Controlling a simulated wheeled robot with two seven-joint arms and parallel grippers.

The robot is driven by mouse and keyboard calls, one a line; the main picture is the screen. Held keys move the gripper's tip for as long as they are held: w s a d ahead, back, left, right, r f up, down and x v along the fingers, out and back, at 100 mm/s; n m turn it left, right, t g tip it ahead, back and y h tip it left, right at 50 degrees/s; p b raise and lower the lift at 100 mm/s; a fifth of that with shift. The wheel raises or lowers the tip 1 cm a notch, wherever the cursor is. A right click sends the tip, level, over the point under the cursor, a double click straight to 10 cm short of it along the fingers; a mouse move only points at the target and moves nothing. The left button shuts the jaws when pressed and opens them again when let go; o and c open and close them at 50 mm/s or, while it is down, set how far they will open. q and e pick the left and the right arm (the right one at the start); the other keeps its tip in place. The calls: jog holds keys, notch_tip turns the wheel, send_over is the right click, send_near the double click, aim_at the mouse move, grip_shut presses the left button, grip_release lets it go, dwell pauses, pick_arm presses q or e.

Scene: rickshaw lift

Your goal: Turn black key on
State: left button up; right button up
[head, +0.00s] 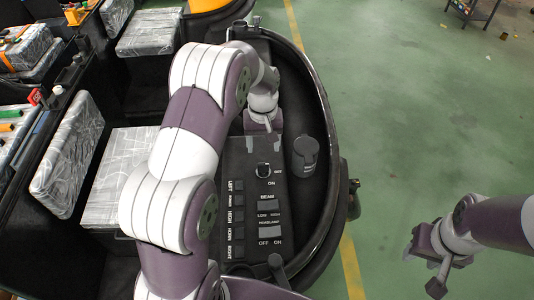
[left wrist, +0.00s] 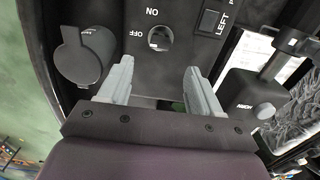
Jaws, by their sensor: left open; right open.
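The black key (head: 264,171) is a small round switch on the dark dashboard panel, beside the OFF and ON labels. In the left wrist view the key (left wrist: 160,38) lies just beyond my fingertips, nearly centred between them. My left gripper (head: 264,142) is open over the top end of the panel. Its two grey fingers (left wrist: 156,70) stand apart on either side of the key's line and do not touch it. My right gripper (head: 421,272) is open and empty over the green floor at the right.
A dark round-capped cylinder (head: 305,155) stands right of the key; it also shows in the left wrist view (left wrist: 84,50). Labelled switches (head: 237,215) and a lever (head: 277,266) are lower on the panel. A curved black rim (head: 325,120) bounds the dashboard. The green floor (head: 420,110) is open.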

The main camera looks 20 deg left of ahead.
aim_at(263, 165)
pick_arm(q)
jog(key=f, duration=0.2)
jog(key=s+f+p, duration=0.1)
jog(key=shift+s+f, duration=0.1)
jog(key=shift+f, duration=0.3)
jog(key=f, duration=0.1)
jog(key=w+f+p, duration=0.1)
jog(key=f, duration=0.3)
jog(key=shift+w+p, duration=0.3)
jog(key=shift+f, duration=0.25)
jog(key=shift+s+r, duration=0.1)
jog(key=shift+s, duration=0.3)
jog(key=shift+c, duration=0.6)
jog(key=c, duration=0.9)
pick_arm(e)
notch_tip(263, 165, up, 3)
jog(key=shift+s+r, duration=0.1)
jog(key=shift+r, duration=0.1)
